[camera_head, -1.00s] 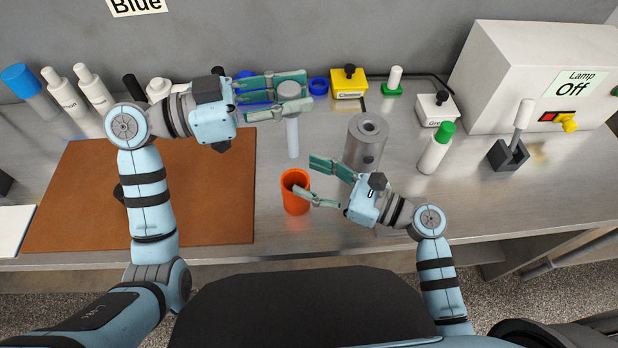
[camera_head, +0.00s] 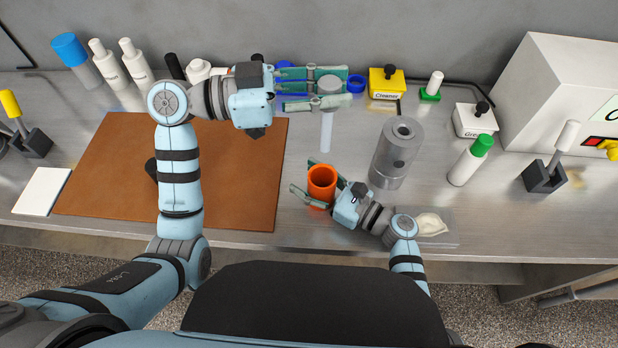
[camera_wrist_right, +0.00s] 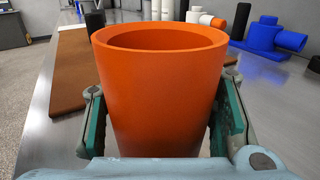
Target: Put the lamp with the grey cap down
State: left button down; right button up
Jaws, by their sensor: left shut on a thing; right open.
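The lamp with the grey cap (camera_head: 330,83) hangs upright, its pale clear tube (camera_head: 327,128) pointing down. My left gripper (camera_head: 340,88) is shut on it just at the cap, at the back of the bench. Whether the tube's lower end touches the bench I cannot tell. My right gripper (camera_head: 304,180) is open, with its fingers on either side of an orange cup (camera_head: 322,184) at the front. In the right wrist view the orange cup (camera_wrist_right: 160,95) stands between the two green finger pads, with a gap seen at the right pad.
A grey metal cylinder (camera_head: 398,150) and a green-capped bottle (camera_head: 470,160) stand to the right. A yellow box (camera_head: 387,83) and a white box (camera_head: 474,120) are behind. A brown mat (camera_head: 110,170) lies left. A clear tray (camera_head: 447,228) is at the front edge.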

aim_at(324, 164)
jog(key=c, duration=0.9)
jog(key=shift+c, duration=0.3)
pick_arm(q)
notch_tip(324, 164, down, 18)
jog(key=shift+f, duration=0.2)
pick_arm(e)
jog(key=shift+c, duration=1)
pick_arm(q)
jog(key=c, duration=1.3)
grip_release()
pick_arm(e)
jog(key=shift+c, duration=0.3)
pick_arm(q)
jog(key=s+a, duration=0.2)
jog(key=a, duration=1)
jog(key=shift+s, duration=0.1)
